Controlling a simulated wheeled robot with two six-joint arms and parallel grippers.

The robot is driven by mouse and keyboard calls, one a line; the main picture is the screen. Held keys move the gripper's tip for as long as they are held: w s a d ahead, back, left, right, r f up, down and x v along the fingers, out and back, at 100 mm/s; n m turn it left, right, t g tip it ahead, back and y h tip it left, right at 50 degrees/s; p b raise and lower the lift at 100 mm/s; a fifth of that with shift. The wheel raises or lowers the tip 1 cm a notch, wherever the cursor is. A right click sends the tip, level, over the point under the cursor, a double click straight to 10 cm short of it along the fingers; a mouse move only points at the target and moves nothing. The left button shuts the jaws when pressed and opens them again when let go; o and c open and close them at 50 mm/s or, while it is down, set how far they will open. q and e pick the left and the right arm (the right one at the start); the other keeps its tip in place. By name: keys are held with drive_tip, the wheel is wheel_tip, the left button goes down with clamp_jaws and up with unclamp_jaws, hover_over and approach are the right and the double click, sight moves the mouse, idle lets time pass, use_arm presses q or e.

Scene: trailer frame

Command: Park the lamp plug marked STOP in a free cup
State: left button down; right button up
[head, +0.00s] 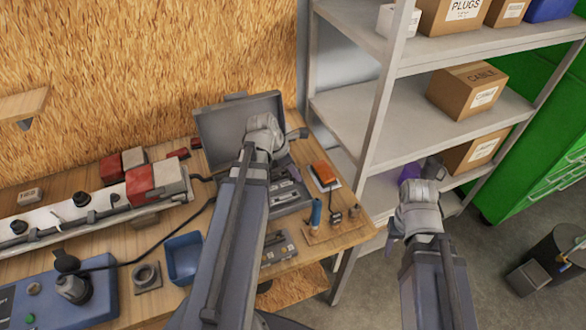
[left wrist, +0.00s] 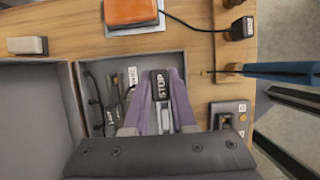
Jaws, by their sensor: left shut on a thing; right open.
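The dark plug marked STOP (left wrist: 160,88) is between the purple fingers of my left gripper (left wrist: 160,100), label facing the wrist camera. It is over the open grey case (left wrist: 62,66); whether it touches the case is unclear. In the head view the case (head: 236,116) stands open, and my left wrist hides the jaws and plug. My right gripper (head: 421,172) is open and empty, right of the bench before the shelves. A grey round cup-like fitting on a square base (head: 146,277) sits on the bench.
An orange lamp (head: 325,172), a blue-handled tool (head: 316,212) and a small black plug (head: 336,217) are near the bench's right end. A blue bin (head: 184,258), blue box (head: 60,300) and white lamp beam (head: 105,215) are left. Shelves (head: 365,115) stand right.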

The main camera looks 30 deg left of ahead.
sight(294, 182)
use_arm(q)
drive_tip(key=shift+f, duration=0.15)
drive_tip(key=shift+f+b, duration=1.7)
drive_tip(key=shift+b, duration=0.1)
drive_tip(key=shift+f, duration=0.15)
drive_tip(key=shift+f+b, duration=0.3)
drive_tip(key=shift+b, duration=0.15)
drive_tip(key=shift+f, duration=0.1)
drive_tip(key=shift+f+b, duration=0.45)
drive_tip(key=shift+b, duration=0.1)
drive_tip(key=shift+f, duration=0.15)
drive_tip(key=shift+f+b, duration=0.45)
drive_tip(key=shift+b, duration=0.15)
drive_tip(key=shift+f+b, duration=0.5)
drive_tip(key=shift+b, duration=0.05)
